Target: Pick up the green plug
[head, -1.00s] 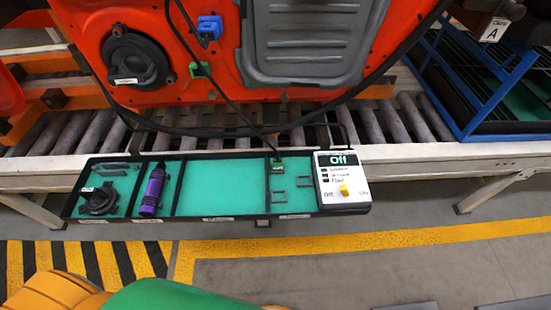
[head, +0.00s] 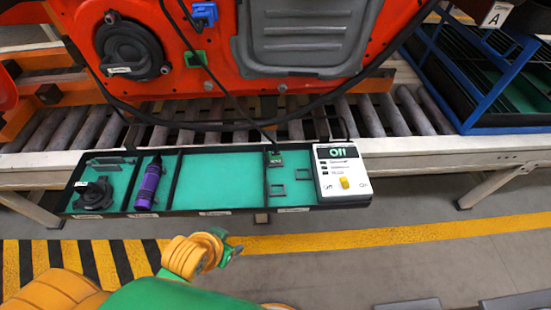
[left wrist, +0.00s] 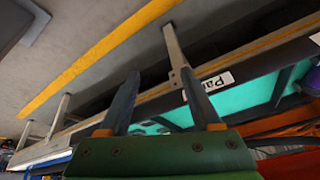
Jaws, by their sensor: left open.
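The green plug (head: 275,159) sits in the narrow right-hand part of the tray (head: 217,207), at the back, with a black cable running up from it past the red door. My left gripper (head: 234,250) is in front of the tray and clearly apart from the plug. In the left wrist view my left gripper (left wrist: 160,95) has its two fingers spread with nothing between them. The tray's labelled front side (left wrist: 240,72) shows beyond them; I cannot make out the plug there. My right gripper is not in view.
The red door (head: 205,85) hangs behind, with a green socket (head: 195,59) and a blue one (head: 204,14). A blue rack (head: 492,85) stands right.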

